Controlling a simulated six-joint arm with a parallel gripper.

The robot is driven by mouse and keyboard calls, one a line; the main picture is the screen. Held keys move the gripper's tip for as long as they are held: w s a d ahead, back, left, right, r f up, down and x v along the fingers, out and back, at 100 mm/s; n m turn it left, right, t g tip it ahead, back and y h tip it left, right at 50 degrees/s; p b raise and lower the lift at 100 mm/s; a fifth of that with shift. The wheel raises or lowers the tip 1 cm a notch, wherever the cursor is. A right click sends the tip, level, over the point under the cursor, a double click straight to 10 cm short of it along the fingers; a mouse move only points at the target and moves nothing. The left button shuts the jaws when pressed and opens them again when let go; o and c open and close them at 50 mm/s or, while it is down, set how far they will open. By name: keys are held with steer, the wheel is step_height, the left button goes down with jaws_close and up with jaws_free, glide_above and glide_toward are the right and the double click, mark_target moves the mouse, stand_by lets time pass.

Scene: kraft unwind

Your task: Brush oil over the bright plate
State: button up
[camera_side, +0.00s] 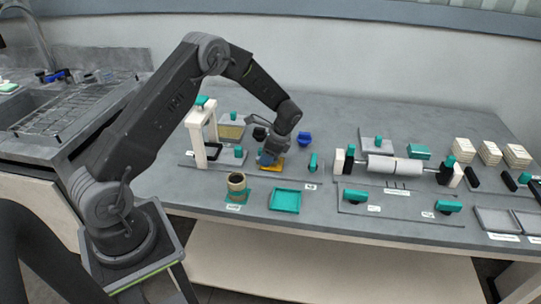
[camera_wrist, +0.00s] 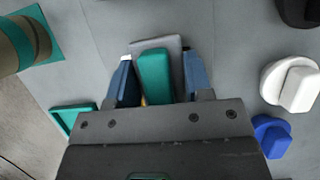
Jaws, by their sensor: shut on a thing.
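My gripper (camera_side: 268,158) is low over a yellow-orange plate (camera_side: 277,168) on a grey board in the side view. In the wrist view, my gripper (camera_wrist: 160,78) has its two blue fingers on either side of a teal block (camera_wrist: 154,75), with a grey piece behind it. It is shut on this block. Only a sliver of orange shows below the block. The fingers and wrist hide most of the plate and the lower end of the held thing, so I cannot tell whether they touch. A tan cup (camera_side: 237,181) stands on a teal mat to the left.
A teal tray (camera_side: 285,201) lies in front of the board. A white frame (camera_side: 198,135) stands close on the left. A blue object (camera_side: 305,138) is behind the gripper. A white roller (camera_side: 394,167) on black stands is to the right, with several tan stacks beyond.

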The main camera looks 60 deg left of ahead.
mark_target(279, 166)
steer(key=shift+s+a, duration=0.8)
steer(key=shift+w+d, duration=2.75)
steer(key=shift+d, duration=0.05)
steer(key=shift+s+a, duration=0.2)
steer(key=shift+a, duration=0.05)
steer(key=shift+s+a, duration=2.55)
steer(key=shift+s, duration=0.05)
steer(key=shift+s+d, duration=0.35)
steer(key=shift+d, duration=0.25)
steer(key=shift+w+d, duration=2.55)
steer(key=shift+w, duration=0.2)
steer(key=shift+f, duration=0.1)
steer(key=shift+s+a, duration=0.15)
